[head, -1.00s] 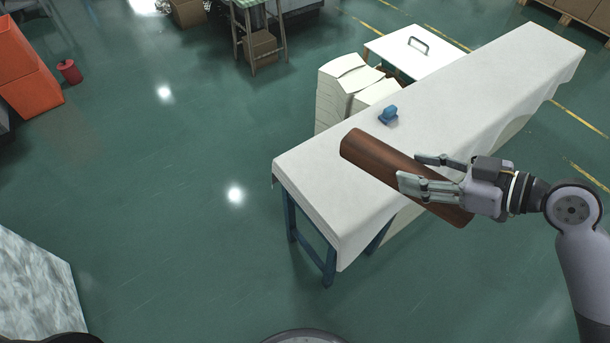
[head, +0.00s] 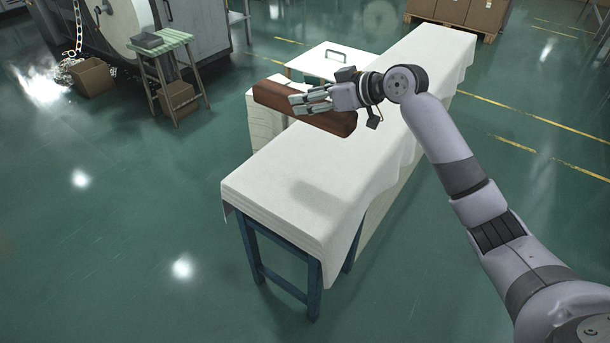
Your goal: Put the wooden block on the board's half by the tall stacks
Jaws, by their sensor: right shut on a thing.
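The wooden block (head: 338,122), a long reddish-brown bar, is in the head view above the far left part of the white-covered table. My right gripper (head: 305,103) is shut on it near its middle. The block is held in the air, and a soft shadow lies on the cloth nearer the front. White stacks (head: 262,130) stand at the table's left side, partly hidden behind the block. A white board (head: 318,58) with a dark handle shows behind the block; its near part is hidden. My left gripper is out of view.
The white-covered table (head: 270,200) has a bare near end and a long bare stretch to the far right. A green-topped stool (head: 160,42) and cardboard boxes (head: 90,78) stand at the far left. The green floor left of the table is open.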

